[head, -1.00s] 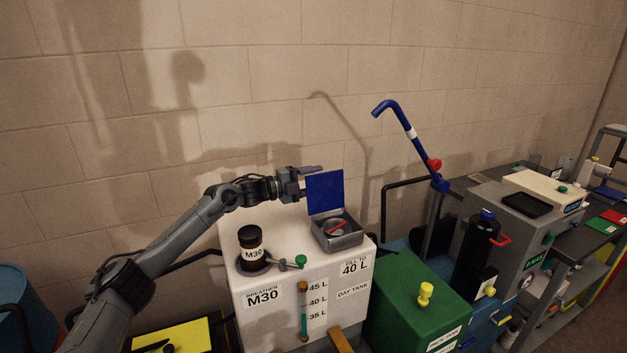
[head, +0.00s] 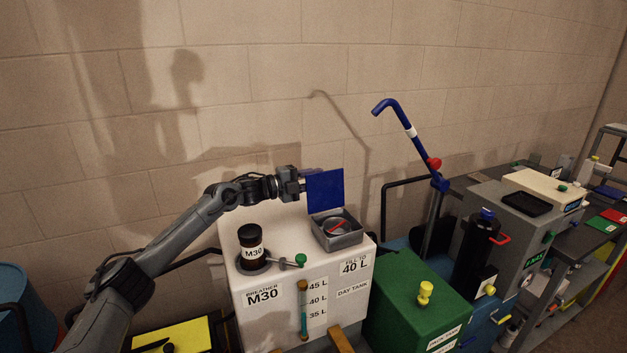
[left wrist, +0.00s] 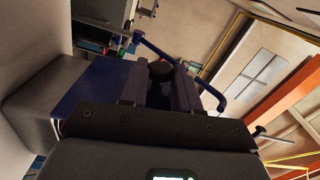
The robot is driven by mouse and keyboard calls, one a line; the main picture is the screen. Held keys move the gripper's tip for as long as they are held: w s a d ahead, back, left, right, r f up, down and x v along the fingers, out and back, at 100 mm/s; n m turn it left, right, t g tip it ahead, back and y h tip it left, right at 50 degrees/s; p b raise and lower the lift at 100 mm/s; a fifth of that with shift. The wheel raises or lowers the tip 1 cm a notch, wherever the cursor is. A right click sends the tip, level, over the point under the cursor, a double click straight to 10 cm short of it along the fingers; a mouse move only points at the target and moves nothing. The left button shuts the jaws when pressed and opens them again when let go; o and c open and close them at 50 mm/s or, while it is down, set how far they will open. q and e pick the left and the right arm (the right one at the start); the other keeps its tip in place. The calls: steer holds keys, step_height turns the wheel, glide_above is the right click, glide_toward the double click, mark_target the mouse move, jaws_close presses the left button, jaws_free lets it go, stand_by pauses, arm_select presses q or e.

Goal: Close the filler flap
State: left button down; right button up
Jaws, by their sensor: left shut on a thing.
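The filler flap (head: 325,191) is a blue square plate standing open and upright at the back of the grey filler box (head: 345,241) on the white day tank. Inside the open box a red mark shows. My right gripper is in neither view.
A black M30 breather (head: 250,244) and a small green-knobbed lever (head: 300,260) stand on the white tank (head: 325,290), left of the filler box. A green tank (head: 415,312) and a blue bent pipe (head: 412,135) are to the right. A block wall is behind.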

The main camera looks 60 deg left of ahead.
mark_target(318, 179)
arm_select(q)
steer(key=d+m+b, duration=0.3)
steer(key=shift+s+r+m, duration=0.25)
steer(key=shift+s+m, duration=0.05)
steer(key=shift+s+d+r+m+b, duration=0.15)
steer(key=shift+d+m+b, duration=0.55)
steer(key=shift+m+b, duration=0.25)
steer(key=shift+s+d+r+m+b, duration=0.1)
steer(key=shift+d+m+b, duration=0.65)
steer(key=shift+b, duration=0.25)
steer(key=c, duration=0.8)
jaws_free()
